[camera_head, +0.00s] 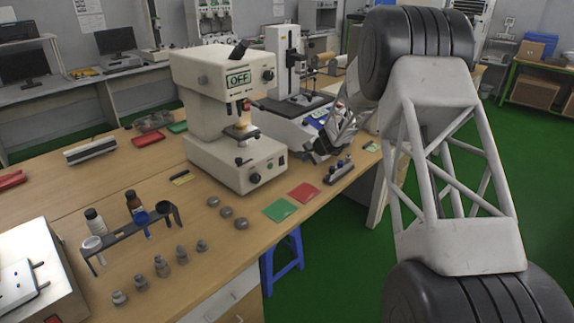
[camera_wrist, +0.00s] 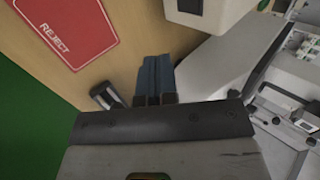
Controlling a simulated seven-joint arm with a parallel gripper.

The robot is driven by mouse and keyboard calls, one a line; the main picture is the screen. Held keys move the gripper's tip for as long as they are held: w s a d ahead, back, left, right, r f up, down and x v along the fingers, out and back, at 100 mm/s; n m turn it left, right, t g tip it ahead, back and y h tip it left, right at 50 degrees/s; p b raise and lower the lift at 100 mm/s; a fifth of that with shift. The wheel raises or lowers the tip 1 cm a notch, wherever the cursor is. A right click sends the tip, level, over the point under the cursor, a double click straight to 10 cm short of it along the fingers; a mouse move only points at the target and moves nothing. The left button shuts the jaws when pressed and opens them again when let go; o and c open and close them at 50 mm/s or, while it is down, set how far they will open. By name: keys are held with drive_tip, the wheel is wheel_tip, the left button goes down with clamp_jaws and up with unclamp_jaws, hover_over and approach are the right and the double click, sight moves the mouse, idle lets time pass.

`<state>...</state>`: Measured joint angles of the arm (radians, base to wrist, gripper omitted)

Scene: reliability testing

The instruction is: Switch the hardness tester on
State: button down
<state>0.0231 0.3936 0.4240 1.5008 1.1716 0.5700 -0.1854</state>
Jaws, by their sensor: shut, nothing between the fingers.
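The hardness tester (camera_head: 215,95) is a cream machine on the wooden bench in the head view. Its display (camera_head: 238,78) reads OFF. The front of its base carries a green button (camera_head: 270,163), a small dark switch (camera_head: 281,158) and a black knob (camera_head: 254,178). My gripper (camera_wrist: 154,60) shows in the wrist view with its blue-grey fingers shut and empty, above the bench. In the head view it is low, right of the tester's base and apart from it. A pale machine corner (camera_wrist: 203,8) shows beyond the fingers; I cannot tell which machine it is.
A red REJECT card (camera_wrist: 65,28) and a green card (camera_head: 280,209) lie before the tester. Another machine (camera_head: 290,110) stands close behind my gripper. Round grey samples (camera_head: 227,212) lie on the bench.

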sight(282, 161)
drive_tip(key=shift+w+a+f, duration=0.1)
drive_tip(key=x, duration=1)
drive_tip(key=shift+w+a, duration=0.3)
drive_tip(key=shift+a, duration=0.05)
drive_tip(key=shift+w+a, duration=1)
drive_tip(key=shift+w, duration=0.05)
drive_tip(key=shift+f, duration=0.1)
